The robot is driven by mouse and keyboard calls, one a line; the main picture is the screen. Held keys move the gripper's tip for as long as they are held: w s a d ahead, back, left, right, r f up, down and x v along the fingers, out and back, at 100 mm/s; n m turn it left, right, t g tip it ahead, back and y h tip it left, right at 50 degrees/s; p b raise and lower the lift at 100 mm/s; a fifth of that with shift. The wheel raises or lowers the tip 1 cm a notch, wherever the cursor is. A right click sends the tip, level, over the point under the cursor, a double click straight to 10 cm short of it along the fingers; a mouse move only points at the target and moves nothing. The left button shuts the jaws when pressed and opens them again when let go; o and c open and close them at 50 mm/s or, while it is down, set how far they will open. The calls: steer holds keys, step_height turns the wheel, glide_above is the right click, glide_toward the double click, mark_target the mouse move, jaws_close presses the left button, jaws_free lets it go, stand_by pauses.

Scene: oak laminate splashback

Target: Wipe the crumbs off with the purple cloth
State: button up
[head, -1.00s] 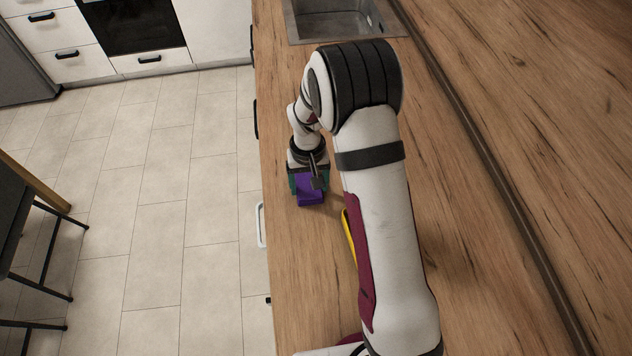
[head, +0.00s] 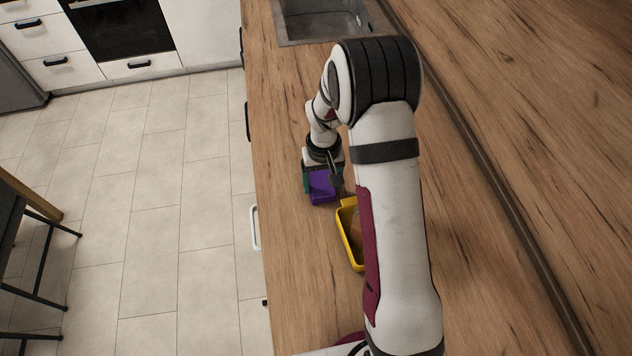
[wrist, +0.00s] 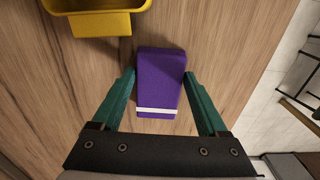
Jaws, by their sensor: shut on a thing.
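The purple cloth (head: 322,185) is a folded block, with a white stripe near one end in the wrist view (wrist: 158,80). My gripper (wrist: 160,85) is shut on it, with one green finger on each side. The cloth is at the countertop, close to the yellow tray; I cannot tell whether it touches the wood. The yellow tray (head: 345,235) is partly hidden behind my arm in the head view. Its edge also shows at the top of the wrist view (wrist: 100,24). I cannot make out any crumbs in either view.
The wooden counter (head: 290,120) is clear to the left of the cloth and up to the sink (head: 320,22). Its front edge drops to the tiled floor (head: 150,230). The wooden splashback (head: 530,120) rises at the right.

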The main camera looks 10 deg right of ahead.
steer(key=shift+d, duration=0.4)
steer(key=shift+a+f, duration=0.15)
steer(key=shift+a, duration=0.9)
steer(key=shift+a+r, duration=0.2)
steer(key=shift+a, duration=1.55)
steer(key=shift+d+f, duration=0.2)
steer(key=shift+d, duration=2.6)
steer(key=shift+a+r, duration=0.2)
steer(key=shift+a, duration=0.75)
steer(key=shift+a+f, duration=0.2)
steer(key=shift+a, duration=1.65)
steer(key=shift+d, duration=1.45)
